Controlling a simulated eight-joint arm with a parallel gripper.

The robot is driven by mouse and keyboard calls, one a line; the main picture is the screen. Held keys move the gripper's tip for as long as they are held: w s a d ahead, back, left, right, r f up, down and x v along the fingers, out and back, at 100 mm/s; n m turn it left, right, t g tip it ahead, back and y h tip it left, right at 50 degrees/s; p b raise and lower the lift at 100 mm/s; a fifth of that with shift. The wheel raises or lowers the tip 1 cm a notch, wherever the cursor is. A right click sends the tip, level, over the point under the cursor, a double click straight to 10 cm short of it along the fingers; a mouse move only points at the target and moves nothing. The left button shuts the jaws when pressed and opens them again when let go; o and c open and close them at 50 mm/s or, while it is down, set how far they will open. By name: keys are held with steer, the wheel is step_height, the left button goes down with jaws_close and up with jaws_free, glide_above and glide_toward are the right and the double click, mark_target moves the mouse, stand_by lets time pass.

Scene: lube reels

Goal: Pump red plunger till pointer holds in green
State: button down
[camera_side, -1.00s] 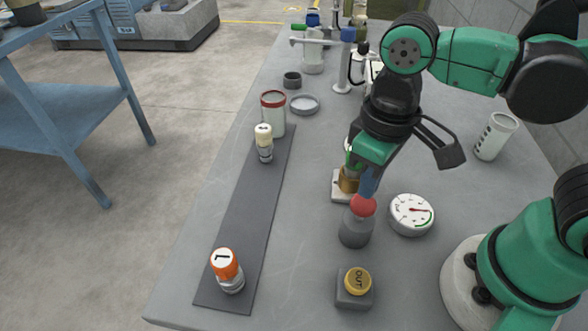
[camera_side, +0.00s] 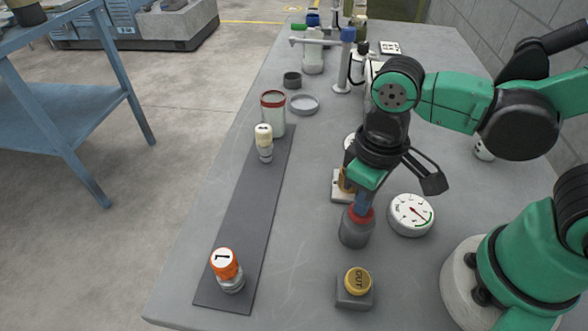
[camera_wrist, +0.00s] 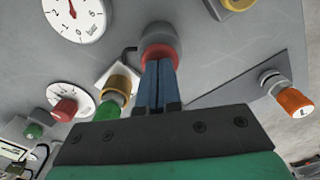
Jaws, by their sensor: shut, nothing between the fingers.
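The red plunger (camera_side: 361,216) sits low on its dark grey cylinder (camera_side: 355,234) in the side view. My gripper (camera_side: 360,207) points down with its blue fingers shut and empty, tips touching the plunger's top. In the wrist view the closed fingers (camera_wrist: 157,80) meet the red plunger (camera_wrist: 158,52). The round white gauge (camera_side: 411,215) stands to the right of the plunger. Its red pointer slants to the lower right, toward the green arc on the lower-right rim; I cannot tell whether it lies inside the arc. The wrist view cuts off part of the gauge (camera_wrist: 75,14).
A yellow OUT button (camera_side: 357,282) on a grey block stands in front of the plunger. A brass fitting on a white base (camera_side: 340,192) stands close behind. A dark strip (camera_side: 245,215) at left carries an orange-capped (camera_side: 226,264) and a cream-capped bottle (camera_side: 264,140).

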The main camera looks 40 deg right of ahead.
steer(key=shift+f, duration=0.2)
steer(key=shift+r, duration=3.75)
steer(key=shift+d, duration=0.1)
steer(key=w+d+m+t, duration=0.3)
steer(key=w+d+t, duration=0.4)
steer(key=d, duration=0.1)
steer(key=shift+d+f, duration=0.15)
steer(key=shift+d, duration=0.25)
